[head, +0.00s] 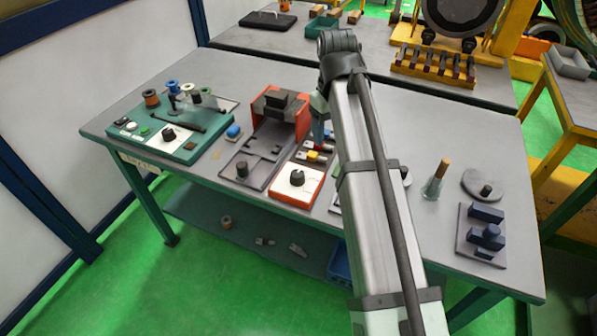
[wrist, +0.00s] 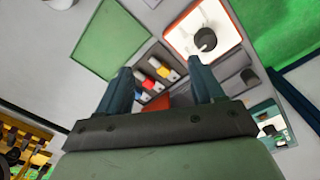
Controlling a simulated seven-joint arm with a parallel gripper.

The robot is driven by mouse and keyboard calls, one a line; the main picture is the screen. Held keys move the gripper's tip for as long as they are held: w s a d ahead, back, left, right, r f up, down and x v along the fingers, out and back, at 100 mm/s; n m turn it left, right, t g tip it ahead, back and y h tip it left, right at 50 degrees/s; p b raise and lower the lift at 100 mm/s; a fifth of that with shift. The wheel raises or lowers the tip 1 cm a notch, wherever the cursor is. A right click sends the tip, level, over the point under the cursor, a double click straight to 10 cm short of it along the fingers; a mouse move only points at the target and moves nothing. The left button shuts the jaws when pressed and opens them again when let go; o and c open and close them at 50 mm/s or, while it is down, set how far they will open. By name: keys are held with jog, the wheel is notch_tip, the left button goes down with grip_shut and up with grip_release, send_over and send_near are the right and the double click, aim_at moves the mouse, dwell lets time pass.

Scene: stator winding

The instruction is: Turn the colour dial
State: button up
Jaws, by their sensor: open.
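A black round dial (head: 297,177) sits on a white panel with an orange-red edge near the table's front middle. It also shows in the wrist view (wrist: 204,40), at the upper right beyond my right finger. A second black dial (head: 168,134) is on a white plate of the green box at left. I cannot tell which is the colour dial. My gripper (wrist: 165,65) is open and empty, its fingers pointing down to small red, yellow and white-topped pieces (wrist: 155,72). In the head view my gripper (head: 319,128) is partly hidden by my arm, behind the orange-edged panel.
The green box (head: 185,145) carries several spools. A grey tray (head: 250,170) and an orange-and-black block (head: 280,103) stand left of my gripper. A green mat (wrist: 110,40) shows in the wrist view.

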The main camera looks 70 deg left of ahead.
jog(key=r+n, duration=0.1)
send_over(298, 174)
jog(key=shift+n, duration=0.3)
notch_tip(298, 174, down, 13)
jog(key=shift+f, duration=0.2)
jog(key=shift+c, duration=0.5)
jog(key=c, duration=1)
jog(key=shift+o, duration=0.2)
